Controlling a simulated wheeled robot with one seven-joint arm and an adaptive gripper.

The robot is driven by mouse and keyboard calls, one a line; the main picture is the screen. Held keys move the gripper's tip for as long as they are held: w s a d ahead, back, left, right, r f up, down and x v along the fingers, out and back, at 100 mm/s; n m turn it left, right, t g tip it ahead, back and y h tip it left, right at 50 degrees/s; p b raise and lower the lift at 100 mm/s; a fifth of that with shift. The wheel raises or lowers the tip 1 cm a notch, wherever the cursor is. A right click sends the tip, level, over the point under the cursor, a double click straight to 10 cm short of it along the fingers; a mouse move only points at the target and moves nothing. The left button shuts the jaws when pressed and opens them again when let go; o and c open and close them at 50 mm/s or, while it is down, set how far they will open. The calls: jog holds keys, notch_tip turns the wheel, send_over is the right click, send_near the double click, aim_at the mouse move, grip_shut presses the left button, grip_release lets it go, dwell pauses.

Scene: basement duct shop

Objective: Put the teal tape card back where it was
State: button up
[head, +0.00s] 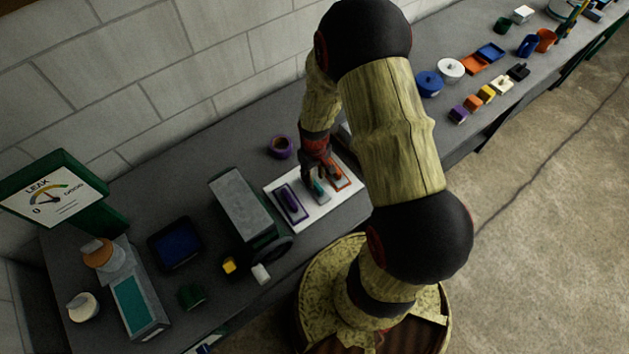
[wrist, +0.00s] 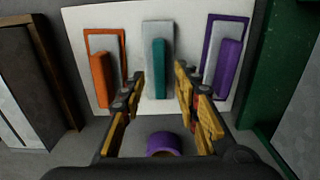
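The teal tape card (head: 319,190) lies on the white board (head: 312,217), in the middle place between the orange card (head: 342,180) and the purple card (head: 289,203).
A purple tape roll (head: 281,146) sits on the bench behind the board; it also shows in the wrist view (wrist: 162,142). A grey-topped machine (head: 238,200) stands close left of the board. Several small blocks and containers line the bench at upper right.

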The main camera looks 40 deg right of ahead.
notch_tip(320, 180, up, 8)
notch_tip(320, 180, up, 8)
jog(key=t, duration=0.1)
send_over(315, 182)
jog(key=w+a, duration=0.1)
jog(key=a, duration=0.1)
jog(key=s+a+r+t, duration=0.15)
jog(key=a+r, duration=0.25)
jog(key=r, duration=0.6)
jog(key=s+a+r+t, duration=0.1)
jog(key=s+a+r, duration=0.2)
jog(key=s+r, duration=0.3)
jog(key=s+a+r+t, duration=0.2)
jog(key=s+r, duration=0.3)
jog(key=r, duration=0.3)
jog(key=shift+s+a+r, duration=0.2)
jog(key=shift+s+a, duration=0.2)
jog(key=shift+a, duration=0.2)
notch_tip(315, 182, down, 17)
jog(key=b, duration=1.7)
